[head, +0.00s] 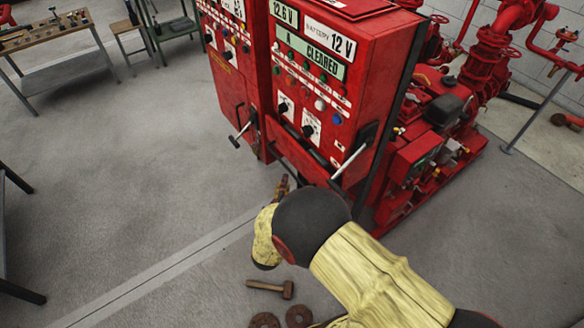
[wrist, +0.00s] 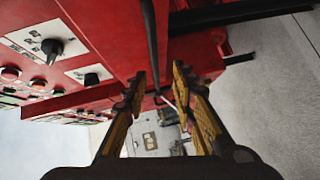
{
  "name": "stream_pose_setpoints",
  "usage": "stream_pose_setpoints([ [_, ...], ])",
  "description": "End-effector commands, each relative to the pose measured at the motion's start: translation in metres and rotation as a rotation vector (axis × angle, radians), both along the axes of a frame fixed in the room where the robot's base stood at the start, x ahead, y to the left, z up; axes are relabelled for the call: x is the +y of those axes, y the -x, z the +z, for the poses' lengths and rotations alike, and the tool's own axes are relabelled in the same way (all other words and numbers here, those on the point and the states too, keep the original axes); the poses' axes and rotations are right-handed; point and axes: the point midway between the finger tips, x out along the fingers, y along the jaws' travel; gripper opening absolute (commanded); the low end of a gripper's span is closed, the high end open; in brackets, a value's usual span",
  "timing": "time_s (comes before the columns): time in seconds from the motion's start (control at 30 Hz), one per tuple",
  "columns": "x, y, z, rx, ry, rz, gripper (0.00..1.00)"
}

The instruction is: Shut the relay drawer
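The red control cabinet (head: 322,70) stands at the upper middle of the head view. At its lower edge a dark bar (head: 303,146) runs along the front; I cannot tell for sure which part is the relay drawer or how far out it is. My gripper (head: 284,184) is low in front of the cabinet, mostly hidden by my arm. In the wrist view my gripper (wrist: 158,82) is open, its two yellow-and-black fingers apart. A black bar (wrist: 149,40) runs toward the gap between them, beside a red block (wrist: 196,58). Whether the fingers touch either is unclear.
Two lever handles (head: 240,132) (head: 350,160) stick out from the cabinet's lower front. A red pump unit (head: 430,150) stands at right. A hammer (head: 272,288) and two round discs (head: 265,320) lie on the floor. The floor at left is mostly clear, with a workbench (head: 50,38) behind.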

Motion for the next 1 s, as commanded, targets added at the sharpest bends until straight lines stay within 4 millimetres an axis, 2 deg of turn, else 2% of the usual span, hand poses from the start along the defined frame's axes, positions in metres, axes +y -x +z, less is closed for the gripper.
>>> stream_pose_setpoints([
  [0.17,-0.003,-0.011,0.004,-0.023,0.014,-0.003,0.27],
  [0.6,-0.013,-0.069,-0.005,-0.021,0.013,-0.001,0.27],
  [0.77,-0.015,-0.077,-0.005,-0.021,0.015,0.0,0.27],
  [1.0,-0.014,-0.077,-0.005,-0.02,0.015,0.001,0.27],
])
